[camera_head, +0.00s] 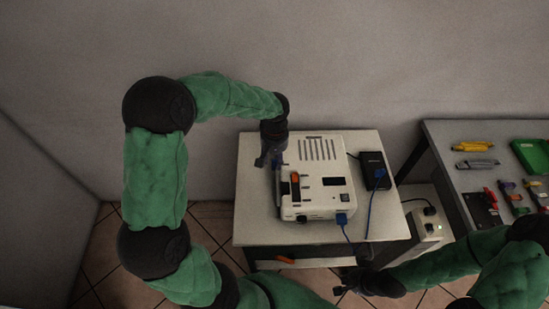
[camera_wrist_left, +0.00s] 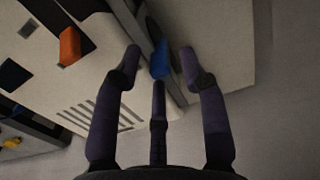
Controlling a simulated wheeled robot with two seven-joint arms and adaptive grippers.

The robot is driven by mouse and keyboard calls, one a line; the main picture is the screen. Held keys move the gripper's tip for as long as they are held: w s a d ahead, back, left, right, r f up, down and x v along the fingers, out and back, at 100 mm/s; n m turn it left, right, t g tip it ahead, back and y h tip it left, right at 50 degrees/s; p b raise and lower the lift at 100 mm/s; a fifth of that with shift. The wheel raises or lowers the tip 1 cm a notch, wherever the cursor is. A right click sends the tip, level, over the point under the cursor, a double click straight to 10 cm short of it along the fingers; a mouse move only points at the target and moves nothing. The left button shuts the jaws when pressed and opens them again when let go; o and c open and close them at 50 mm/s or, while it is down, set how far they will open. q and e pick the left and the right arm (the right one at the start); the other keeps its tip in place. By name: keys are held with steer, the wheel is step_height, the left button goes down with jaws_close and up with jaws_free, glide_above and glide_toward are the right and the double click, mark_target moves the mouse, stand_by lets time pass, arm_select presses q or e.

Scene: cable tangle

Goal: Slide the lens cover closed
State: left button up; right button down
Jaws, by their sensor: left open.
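The white projector-like box (camera_head: 319,178) stands on a small table, with vents, an orange piece (camera_head: 295,188) and a dark display on top. In the left wrist view, a blue tab (camera_wrist_left: 160,60) sticks out at the box's side, beside a dark rounded part that may be the lens. The tab looks like part of the lens cover. My left gripper (camera_head: 267,158) is at the box's upper left side. In the left wrist view its fingers (camera_wrist_left: 160,62) are open around the blue tab, with no clear grip. My right gripper (camera_head: 344,286) is low in front of the table.
A black adapter (camera_head: 374,170) and a blue cable (camera_head: 348,233) lie right of the box. A white unit (camera_head: 428,222) stands beside the small table (camera_head: 255,222). A second table at right holds several tools and a green tray (camera_head: 530,157). The wall is close behind.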

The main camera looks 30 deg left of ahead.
arm_select(q)
jaws_close()
steer(key=shift+s, duration=0.1)
steer(key=s+d, duration=0.5)
steer(key=s, duration=0.2)
steer(key=shift+s, duration=0.4)
jaws_free()
step_height(320, 180, up, 12)
stand_by(0.3)
